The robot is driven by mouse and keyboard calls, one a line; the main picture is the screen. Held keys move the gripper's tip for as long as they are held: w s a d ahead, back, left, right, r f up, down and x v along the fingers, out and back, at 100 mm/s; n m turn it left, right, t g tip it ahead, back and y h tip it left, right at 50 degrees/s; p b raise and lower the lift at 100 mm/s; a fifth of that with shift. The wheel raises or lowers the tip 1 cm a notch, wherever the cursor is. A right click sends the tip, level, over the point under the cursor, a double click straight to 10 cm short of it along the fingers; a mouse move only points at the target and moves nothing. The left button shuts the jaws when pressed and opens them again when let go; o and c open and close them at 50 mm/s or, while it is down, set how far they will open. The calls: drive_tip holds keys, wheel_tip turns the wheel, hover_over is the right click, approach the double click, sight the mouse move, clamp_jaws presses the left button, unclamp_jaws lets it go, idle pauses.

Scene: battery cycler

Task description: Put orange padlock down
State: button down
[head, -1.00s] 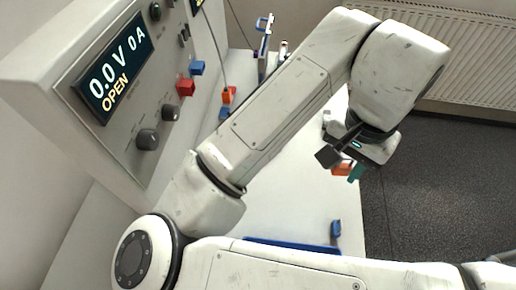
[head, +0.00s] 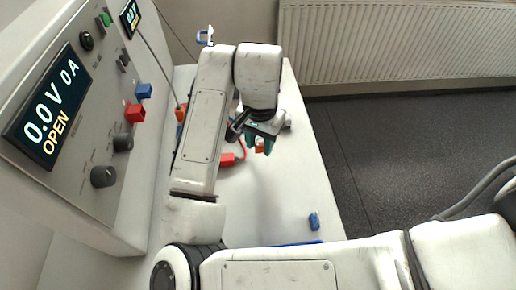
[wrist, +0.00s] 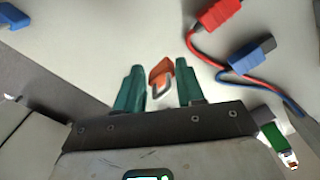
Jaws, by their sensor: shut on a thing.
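The orange padlock (wrist: 162,74) is between the two teal fingers of my gripper (wrist: 161,70) in the wrist view. Its orange body points out past the fingers and its grey shackle faces my palm. In the head view the padlock (head: 260,148) shows as a small orange patch between the fingertips of my gripper (head: 259,146), over the white bench (head: 280,200) near its right edge. My gripper is shut on it. I cannot tell whether it touches the bench top.
A red connector (wrist: 220,14) and a blue connector (wrist: 253,54) with cables lie beside the gripper. A blue piece (head: 314,221) lies near the bench's right edge. The cycler panel (head: 85,120) stands on the left.

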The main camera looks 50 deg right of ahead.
sight(258, 145)
drive_tip(key=shift+w+d+f, duration=0.1)
drive_tip(key=shift+w+f, duration=0.1)
drive_tip(key=shift+f, duration=0.05)
drive_tip(key=shift+w+f+p, duration=0.1)
drive_tip(key=shift+f+p, duration=0.2)
drive_tip(key=shift+f, duration=1.35)
drive_tip(key=shift+f, duration=0.2)
drive_tip(key=c, duration=0.7)
unclamp_jaws()
wheel_tip(258, 145, up, 12)
drive_tip(key=shift+r, duration=0.25)
